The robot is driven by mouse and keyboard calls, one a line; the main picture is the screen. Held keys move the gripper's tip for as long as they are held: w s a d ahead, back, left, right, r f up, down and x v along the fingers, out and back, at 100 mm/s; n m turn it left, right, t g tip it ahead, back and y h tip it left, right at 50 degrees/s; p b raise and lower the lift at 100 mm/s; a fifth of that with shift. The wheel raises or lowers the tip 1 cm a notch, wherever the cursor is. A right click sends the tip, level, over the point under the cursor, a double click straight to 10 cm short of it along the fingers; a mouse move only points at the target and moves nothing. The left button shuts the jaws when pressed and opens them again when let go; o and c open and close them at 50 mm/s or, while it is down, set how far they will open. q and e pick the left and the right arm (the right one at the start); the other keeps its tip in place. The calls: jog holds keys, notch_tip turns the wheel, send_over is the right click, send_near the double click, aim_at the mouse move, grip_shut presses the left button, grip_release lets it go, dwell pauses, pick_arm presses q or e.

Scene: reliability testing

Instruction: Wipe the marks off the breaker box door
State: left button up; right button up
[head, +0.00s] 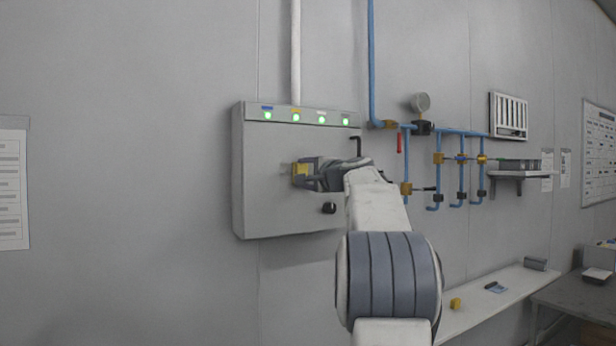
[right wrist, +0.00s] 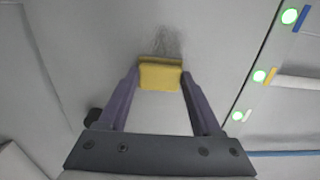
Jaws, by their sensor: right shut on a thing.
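The grey breaker box door (head: 265,205) is on the wall in the head view, with a row of green lights above it. My right gripper (head: 302,171) is in front of the door, shut on a yellow sponge (right wrist: 160,76). The sponge also shows at the fingertips in the head view (head: 299,170). It is at or very near the door surface; I cannot tell how firmly it touches. In the right wrist view a dark smudgy mark (right wrist: 168,42) lies on the door just beyond the sponge. My forearm hides part of the door's right side. My left gripper is out of view.
A black knob (head: 329,208) sits on the door below the gripper. Blue pipes with valves and a gauge (head: 420,102) are on the wall to the right. A pale bench (head: 500,296) with small items stands at lower right. The wall to the left is mostly bare.

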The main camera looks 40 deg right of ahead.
jog(key=shift+w+a+b, duration=0.25)
jog(key=shift+a, duration=0.85)
jog(key=shift+w+a+b, duration=0.2)
jog(key=shift+w+a, duration=0.1)
jog(key=shift+a, duration=0.8)
jog(key=shift+w+a+b, duration=0.25)
jog(key=shift+a, duration=0.85)
jog(key=shift+s+f+b, duration=0.15)
jog(key=shift+s+b, duration=0.25)
jog(key=shift+s, duration=0.05)
jog(key=shift+b+v, duration=1.2)
jog(key=shift+v, duration=1.35)
jog(key=shift+b+v, duration=0.65)
jog(key=shift+v, duration=0.85)
